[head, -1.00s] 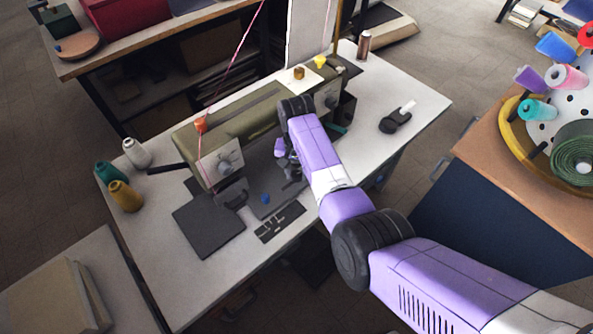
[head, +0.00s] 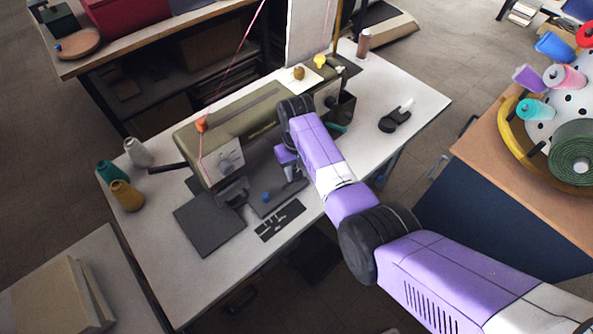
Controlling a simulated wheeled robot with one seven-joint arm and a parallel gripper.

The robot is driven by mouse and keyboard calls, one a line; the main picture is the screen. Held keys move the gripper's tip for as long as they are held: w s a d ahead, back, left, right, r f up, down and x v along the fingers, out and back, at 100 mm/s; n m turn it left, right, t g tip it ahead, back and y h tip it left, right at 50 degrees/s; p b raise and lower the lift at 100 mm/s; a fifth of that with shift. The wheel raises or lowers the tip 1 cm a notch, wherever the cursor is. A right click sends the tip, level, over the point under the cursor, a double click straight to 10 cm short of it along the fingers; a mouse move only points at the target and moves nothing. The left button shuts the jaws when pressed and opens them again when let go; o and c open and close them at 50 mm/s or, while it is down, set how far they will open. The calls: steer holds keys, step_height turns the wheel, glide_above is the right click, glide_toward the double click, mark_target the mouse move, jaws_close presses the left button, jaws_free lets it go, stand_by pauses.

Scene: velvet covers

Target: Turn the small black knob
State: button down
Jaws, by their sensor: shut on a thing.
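The olive-green sewing machine (head: 238,125) stands on the white table (head: 410,85). My gripper (head: 291,176) is low in front of the machine's arm, at its dark bed, below my purple wrist. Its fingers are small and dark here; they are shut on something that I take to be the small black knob. The knob itself cannot be made out, hidden at the fingertips. A pale round dial (head: 229,161) shows on the machine's left end face, and another dial (head: 331,101) on the right part; my gripper is apart from both.
A blue button-like piece (head: 266,197) lies near the gripper. Thread cones (head: 120,194) stand at the table's left. A pink thread (head: 235,65) runs down to the machine. A small black object (head: 394,121) lies on the free right side of the table.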

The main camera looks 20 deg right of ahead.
mark_target(297, 173)
stand_by(0.3)
steer(key=c, duration=1)
jaws_free()
steer(key=shift+r, duration=0.1)
steer(key=shift+r, duration=3.8)
